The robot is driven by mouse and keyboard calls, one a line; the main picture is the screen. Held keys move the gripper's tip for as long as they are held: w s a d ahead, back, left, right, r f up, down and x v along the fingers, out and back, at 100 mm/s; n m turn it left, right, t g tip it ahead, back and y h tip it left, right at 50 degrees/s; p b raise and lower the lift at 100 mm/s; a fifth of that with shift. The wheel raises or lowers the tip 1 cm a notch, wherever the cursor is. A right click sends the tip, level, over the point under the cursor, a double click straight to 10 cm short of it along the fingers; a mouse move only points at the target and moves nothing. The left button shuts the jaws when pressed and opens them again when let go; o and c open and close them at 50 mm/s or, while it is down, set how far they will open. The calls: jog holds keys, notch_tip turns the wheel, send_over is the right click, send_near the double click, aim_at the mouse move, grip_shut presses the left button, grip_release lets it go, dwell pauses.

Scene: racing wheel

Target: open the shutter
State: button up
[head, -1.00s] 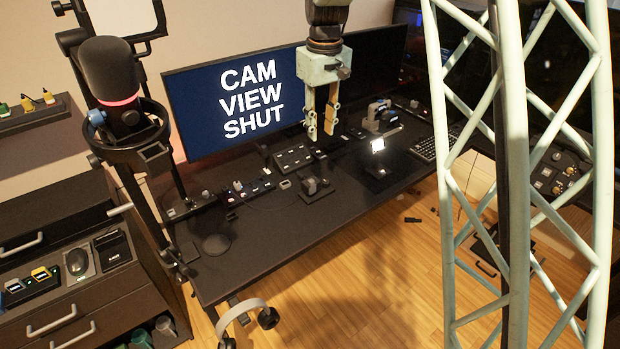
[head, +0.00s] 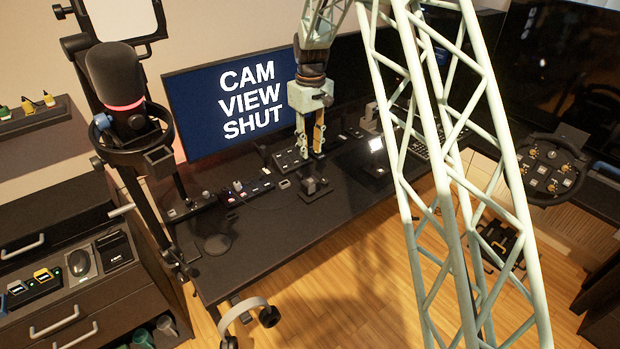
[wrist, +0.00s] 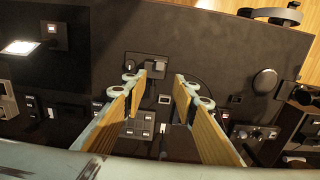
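The monitor (head: 228,103) reads "CAM VIEW SHUT" in white on blue. I cannot make out for sure which part is the shutter. A small dark device on a plate (head: 314,187) stands on the desk; it also shows in the wrist view (wrist: 154,66), beyond my fingertips. My gripper (head: 311,151) points down above the desk, in front of the monitor's right edge. In the wrist view my gripper (wrist: 160,84) is open, with its two wooden-sided fingers apart and nothing between them. A button panel (wrist: 140,126) lies below, partly behind the left finger.
A microphone (head: 115,85) on a stand is at the left. A row of small switch boxes (head: 247,187) lies along the desk. A lit white pad (head: 375,144) is to the right of my gripper. Headphones (head: 250,313) hang at the front edge. The desk's front is mostly clear.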

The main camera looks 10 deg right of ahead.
aim_at(310, 180)
jog(key=shift+f, duration=0.1)
dwell(0.3)
jog(key=shift+f+b, duration=0.8)
jog(key=shift+f, duration=6)
jog(key=shift+c, duration=0.4)
grip_shut()
